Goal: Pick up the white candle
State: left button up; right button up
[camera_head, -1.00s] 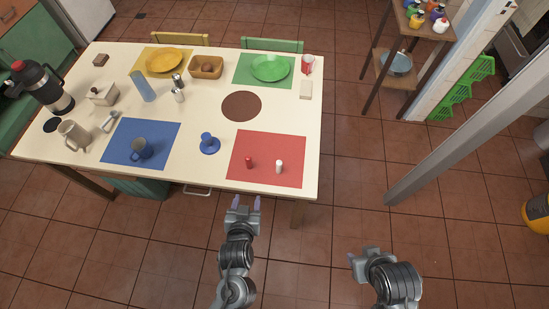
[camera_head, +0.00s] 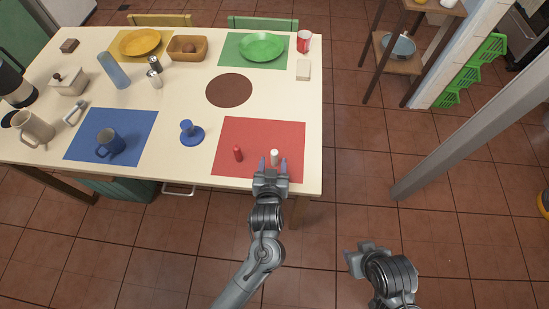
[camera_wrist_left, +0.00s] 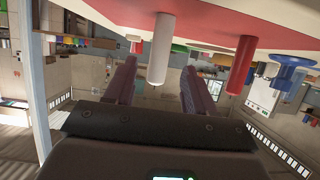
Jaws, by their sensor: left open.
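The white candle (camera_head: 275,156) stands upright on the red mat (camera_head: 280,130) near the table's front edge. It also shows in the left wrist view (camera_wrist_left: 161,48), which is turned upside down. My left gripper (camera_head: 273,163) is open at the mat's front edge, its fingers on either side of the candle as seen from above. In the wrist view the candle appears between the fingers (camera_wrist_left: 158,90); I see no finger touching it. My right gripper (camera_head: 350,258) is over the floor, away from the table; its jaws are not clear.
A red candle (camera_head: 238,153) stands close to the left of the white one. The brown round mat (camera_head: 229,91) is bare.

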aim_at(275, 152)
pick_arm(q)
jog(key=shift+b+x, duration=0.75)
jog(key=shift+x, duration=2.4)
jog(key=shift+d, duration=0.1)
grip_shut()
jog(key=shift+r, duration=0.1)
